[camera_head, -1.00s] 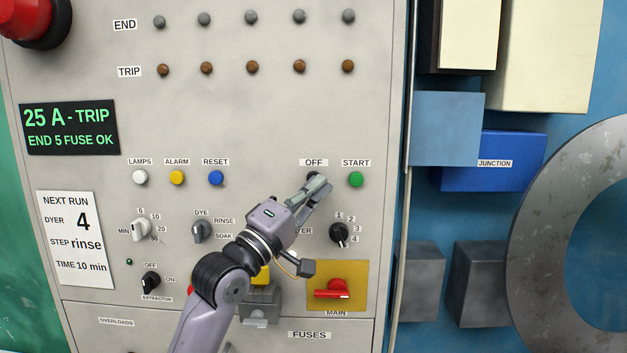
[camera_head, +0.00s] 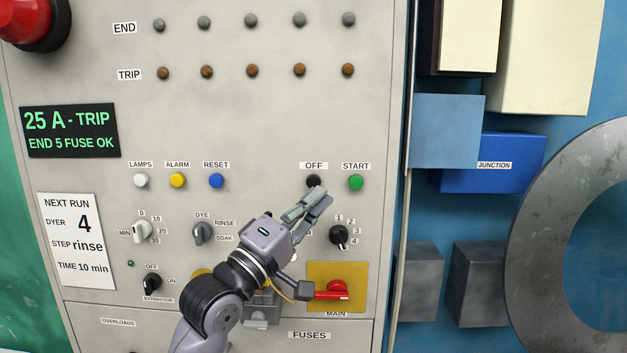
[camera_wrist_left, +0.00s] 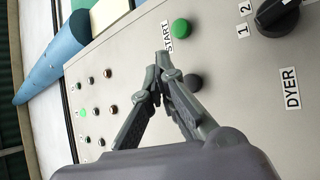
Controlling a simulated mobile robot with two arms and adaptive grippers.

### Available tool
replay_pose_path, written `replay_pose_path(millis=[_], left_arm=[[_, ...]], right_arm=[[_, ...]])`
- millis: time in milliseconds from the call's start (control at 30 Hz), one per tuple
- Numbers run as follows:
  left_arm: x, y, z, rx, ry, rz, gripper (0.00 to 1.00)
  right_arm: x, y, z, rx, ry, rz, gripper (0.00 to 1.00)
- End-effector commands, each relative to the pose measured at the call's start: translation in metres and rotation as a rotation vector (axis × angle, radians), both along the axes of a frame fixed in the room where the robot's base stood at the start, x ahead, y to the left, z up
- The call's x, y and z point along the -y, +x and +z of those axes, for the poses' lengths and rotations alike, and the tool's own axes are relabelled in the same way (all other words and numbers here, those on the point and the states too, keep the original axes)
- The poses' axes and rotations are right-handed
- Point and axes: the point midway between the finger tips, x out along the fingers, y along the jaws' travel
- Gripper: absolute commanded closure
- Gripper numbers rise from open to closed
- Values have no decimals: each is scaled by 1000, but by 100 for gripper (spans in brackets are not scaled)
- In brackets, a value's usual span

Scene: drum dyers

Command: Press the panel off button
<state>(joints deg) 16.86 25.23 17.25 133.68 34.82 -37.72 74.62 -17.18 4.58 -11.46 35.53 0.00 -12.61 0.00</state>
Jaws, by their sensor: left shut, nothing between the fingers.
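The black off button (camera_head: 313,180) sits on the grey panel under the OFF label, left of the green start button (camera_head: 356,182). My left gripper (camera_head: 322,194) is shut and empty, its fingertips just below and slightly right of the off button. In the left wrist view the shut fingertips (camera_wrist_left: 160,62) are beside the dark off button (camera_wrist_left: 193,83), which is partly behind a finger. The green start button (camera_wrist_left: 181,28) shows beyond the tips. I cannot tell whether the fingertips touch the panel. My right gripper is not in view.
Lamps, alarm and reset buttons (camera_head: 216,181) are to the left. A dyer selector knob (camera_head: 339,234) and the red main switch (camera_head: 332,290) are below. A display (camera_head: 69,130) reads 25 A - TRIP. A blue junction box (camera_head: 490,165) is at the right.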

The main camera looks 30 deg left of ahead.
Motion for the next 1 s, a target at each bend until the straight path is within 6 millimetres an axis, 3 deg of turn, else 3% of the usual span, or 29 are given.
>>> replay_pose_path(millis=[267,1000], left_arm=[[10,-17,0,0,-1,0,100],[10,-17,0,0,0,1,100]], right_arm=[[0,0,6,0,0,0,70],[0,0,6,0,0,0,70]])
